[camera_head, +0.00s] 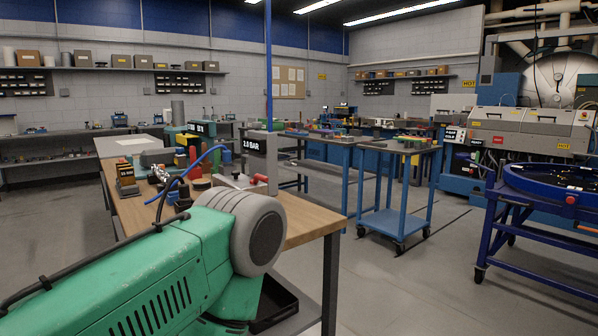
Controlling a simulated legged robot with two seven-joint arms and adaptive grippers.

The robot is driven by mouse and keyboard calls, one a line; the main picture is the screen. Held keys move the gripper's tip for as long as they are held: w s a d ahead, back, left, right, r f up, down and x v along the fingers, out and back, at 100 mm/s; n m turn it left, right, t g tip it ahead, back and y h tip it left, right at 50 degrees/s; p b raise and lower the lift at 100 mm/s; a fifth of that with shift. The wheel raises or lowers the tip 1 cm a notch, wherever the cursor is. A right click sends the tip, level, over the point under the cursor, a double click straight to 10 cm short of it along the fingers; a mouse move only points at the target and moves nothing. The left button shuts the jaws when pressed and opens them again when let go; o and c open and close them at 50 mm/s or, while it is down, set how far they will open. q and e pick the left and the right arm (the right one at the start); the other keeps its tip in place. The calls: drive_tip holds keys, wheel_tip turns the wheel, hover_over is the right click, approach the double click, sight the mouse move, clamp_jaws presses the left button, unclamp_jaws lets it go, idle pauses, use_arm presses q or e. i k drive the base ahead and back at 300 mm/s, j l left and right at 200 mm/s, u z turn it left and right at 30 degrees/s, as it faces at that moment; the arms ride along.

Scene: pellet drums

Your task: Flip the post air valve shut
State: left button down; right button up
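A thin blue upright post (268,70) rises from the back of the wooden workbench (306,222) and runs out of the top of the head view. No valve lever can be made out clearly on it. Neither gripper can be made out.
A large green housing with a grey round end (257,232) fills the lower left and hides part of the bench. A blue wheeled cart (390,220) and a round blue stand (555,184) are to the right. Grey floor lies clear between them.

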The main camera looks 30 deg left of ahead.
sight(257, 178)
drive_tip(key=i, duration=1)
drive_tip(key=u, duration=0.55)
